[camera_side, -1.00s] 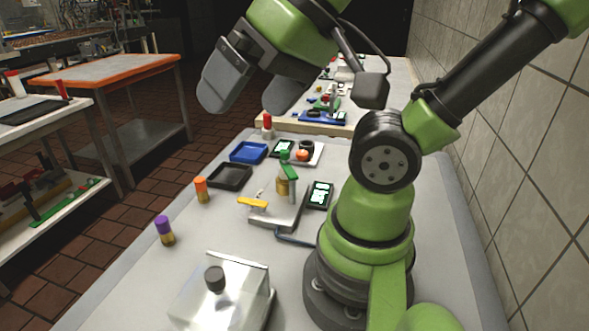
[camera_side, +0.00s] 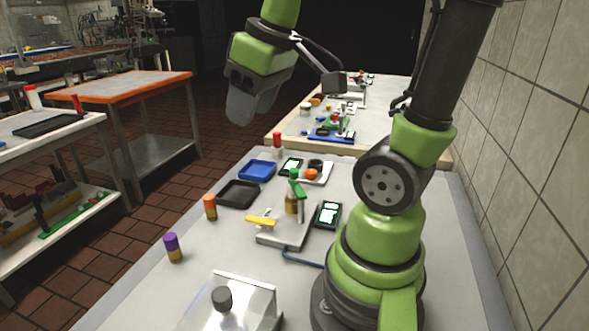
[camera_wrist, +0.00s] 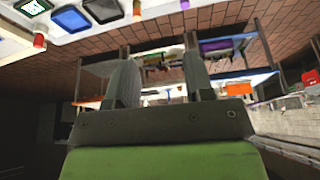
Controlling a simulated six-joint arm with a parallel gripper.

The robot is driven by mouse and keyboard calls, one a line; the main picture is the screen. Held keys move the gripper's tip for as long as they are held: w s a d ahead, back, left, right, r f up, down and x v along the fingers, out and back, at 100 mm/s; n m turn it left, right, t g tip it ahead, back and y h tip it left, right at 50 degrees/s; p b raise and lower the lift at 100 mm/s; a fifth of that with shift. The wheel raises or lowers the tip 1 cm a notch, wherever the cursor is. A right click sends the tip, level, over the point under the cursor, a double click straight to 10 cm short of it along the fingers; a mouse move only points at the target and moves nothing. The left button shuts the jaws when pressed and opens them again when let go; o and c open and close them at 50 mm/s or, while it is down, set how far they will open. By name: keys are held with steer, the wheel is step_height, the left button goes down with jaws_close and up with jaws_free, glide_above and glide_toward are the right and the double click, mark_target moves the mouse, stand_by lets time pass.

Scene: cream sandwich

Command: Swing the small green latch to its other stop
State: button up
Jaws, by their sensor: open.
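A small green latch (camera_side: 299,190) shows in the side view at the top of a brass-coloured post (camera_side: 291,204). The post stands on a pale fixture plate (camera_side: 281,240), which also carries a yellow lever (camera_side: 261,221). My gripper (camera_side: 241,108) is high above the far left part of the table, well away from the latch and touching nothing. In the wrist view my gripper (camera_wrist: 160,78) has its two fingers apart with nothing between them. The latch cannot be made out in the wrist view.
A dark tray (camera_side: 239,194), a blue tray (camera_side: 257,170), and orange (camera_side: 210,207) and purple-capped (camera_side: 173,247) containers stand left of the fixture. A black device (camera_side: 327,215) is right of it. A clear-topped box (camera_side: 240,300) is in front.

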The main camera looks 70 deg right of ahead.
steer(key=w+d+f+n+g, duration=0.1)
steer(key=d+f+n+g, duration=0.15)
steer(key=d, duration=0.55)
steer(key=n+g, duration=0.2)
steer(key=n, duration=0.1)
glide_above(294, 170)
step_height(294, 170, down, 7)
steer(key=shift+f+m, duration=0.2)
steer(key=shift+m, duration=0.05)
step_height(294, 170, down, 9)
steer(key=shift+r, duration=0.1)
steer(key=shift+c, duration=0.5)
jaws_close()
